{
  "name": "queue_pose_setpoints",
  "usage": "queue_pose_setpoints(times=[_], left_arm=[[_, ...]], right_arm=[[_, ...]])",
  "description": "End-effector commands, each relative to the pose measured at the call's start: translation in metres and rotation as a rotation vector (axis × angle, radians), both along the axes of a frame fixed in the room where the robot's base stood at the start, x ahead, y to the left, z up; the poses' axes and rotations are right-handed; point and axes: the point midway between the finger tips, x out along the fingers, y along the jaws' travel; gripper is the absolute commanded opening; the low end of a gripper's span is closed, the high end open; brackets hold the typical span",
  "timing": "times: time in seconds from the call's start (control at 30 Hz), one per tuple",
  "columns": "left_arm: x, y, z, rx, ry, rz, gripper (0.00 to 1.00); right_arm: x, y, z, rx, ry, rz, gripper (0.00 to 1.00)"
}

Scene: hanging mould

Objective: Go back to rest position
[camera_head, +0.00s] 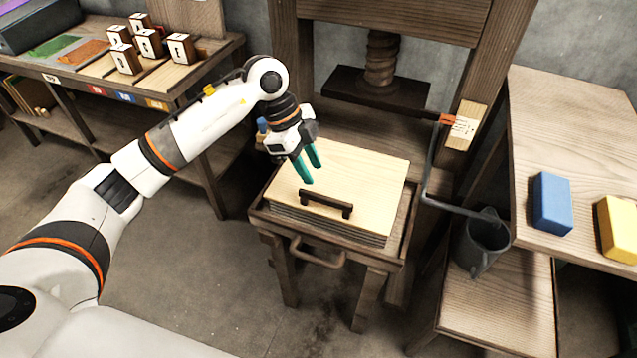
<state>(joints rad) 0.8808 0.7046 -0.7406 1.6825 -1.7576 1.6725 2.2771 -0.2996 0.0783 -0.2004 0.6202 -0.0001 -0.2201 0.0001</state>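My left arm reaches in from the left. My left gripper (307,168) hangs over the pale wooden mould lid (345,175), pointing down, left of and behind the dark handle (326,203). Its two teal fingers are apart with nothing between them. I cannot tell whether the fingertips touch the lid. The lid lies on a stack of layers in a dark wooden tray on a small stand. My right gripper is not in view.
A wooden screw press (380,85) stands behind the stand. A table on the right holds a blue block (551,203) and a yellow block (619,229). A dark bucket (481,243) sits below. A bench at left holds several lettered blocks (150,43). Floor at front left is clear.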

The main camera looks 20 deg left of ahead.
Motion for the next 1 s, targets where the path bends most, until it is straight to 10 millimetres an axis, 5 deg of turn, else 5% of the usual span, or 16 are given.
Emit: queue_pose_setpoints(times=[0.2,0.73,0.87,1.0], left_arm=[[0.000,0.008,0.019,0.000,-0.001,-0.001,0.34],[0.000,0.007,0.020,-0.007,-0.002,-0.005,0.34],[-0.006,-0.023,0.017,-0.129,-0.038,-0.075,0.34],[-0.023,-0.094,0.026,-0.478,-0.169,-0.209,0.34]], right_arm=[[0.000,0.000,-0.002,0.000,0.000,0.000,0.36],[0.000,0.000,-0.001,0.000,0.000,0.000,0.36],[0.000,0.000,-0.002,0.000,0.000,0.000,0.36],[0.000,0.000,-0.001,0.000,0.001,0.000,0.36]])
